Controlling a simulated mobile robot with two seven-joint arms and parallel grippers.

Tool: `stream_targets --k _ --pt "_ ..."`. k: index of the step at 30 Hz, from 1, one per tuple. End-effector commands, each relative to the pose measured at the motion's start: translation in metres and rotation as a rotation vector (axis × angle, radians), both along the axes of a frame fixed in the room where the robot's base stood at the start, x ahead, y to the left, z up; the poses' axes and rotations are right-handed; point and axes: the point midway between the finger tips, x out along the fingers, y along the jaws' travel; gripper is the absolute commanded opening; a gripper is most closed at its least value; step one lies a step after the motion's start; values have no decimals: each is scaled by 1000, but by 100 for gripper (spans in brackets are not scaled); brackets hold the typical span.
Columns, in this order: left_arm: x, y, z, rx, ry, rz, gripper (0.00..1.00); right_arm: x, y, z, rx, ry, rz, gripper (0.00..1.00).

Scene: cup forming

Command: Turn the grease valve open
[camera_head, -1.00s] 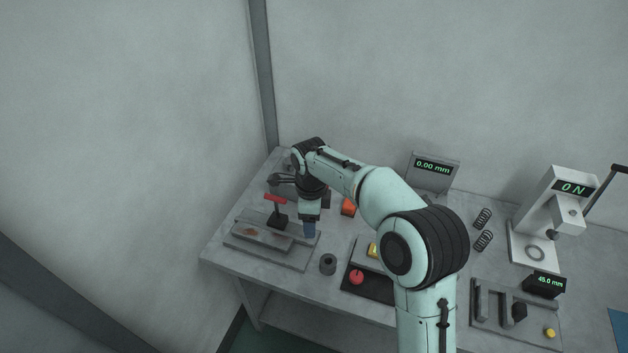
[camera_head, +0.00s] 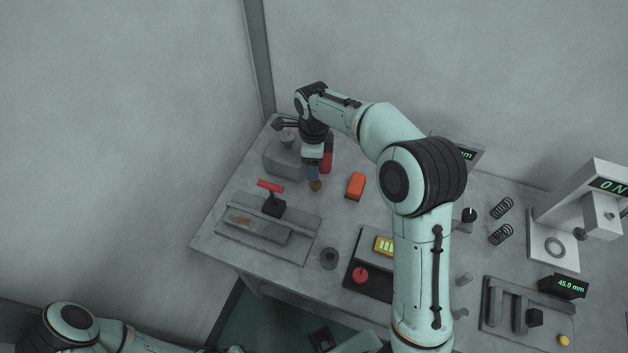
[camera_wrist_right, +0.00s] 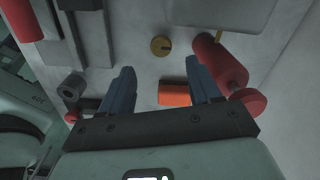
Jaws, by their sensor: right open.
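A small round brass knob with a dark slot, which looks like the grease valve (camera_wrist_right: 160,45), lies ahead of my fingers in the right wrist view. It also shows as a small brown knob (camera_head: 316,186) just below my gripper in the head view. My right gripper (camera_wrist_right: 160,66) is open, its two blue fingers apart with nothing between them. The knob lines up with the gap, just beyond the fingertips. In the head view the right gripper (camera_head: 312,173) hangs over the back left of the table. Contact cannot be told.
A grey box (camera_head: 283,160) is at left. A grey ring (camera_head: 329,258) is nearer.

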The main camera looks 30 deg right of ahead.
Motion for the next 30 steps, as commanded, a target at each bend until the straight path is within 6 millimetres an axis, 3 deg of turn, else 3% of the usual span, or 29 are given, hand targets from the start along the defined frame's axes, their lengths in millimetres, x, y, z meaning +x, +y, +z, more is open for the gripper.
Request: stream_targets --k 6,12,18,27,29,30 --pt "-3 0 -6 0 3 0 43 -1 0 -51 1 7 0 63" --pt "-4 0 -7 0 4 0 43 -1 0 -84 0 4 -1 63" --pt "-4 0 -7 0 4 0 43 0 0 -99 1 1 0 63" --pt "-4 0 -7 0 4 0 43 0 0 -101 0 0 0 63" --pt "-4 0 -7 0 4 0 43 0 0 -101 0 0 0 46" --pt "-4 0 -7 0 4 0 43 0 0 -101 0 0 0 33"
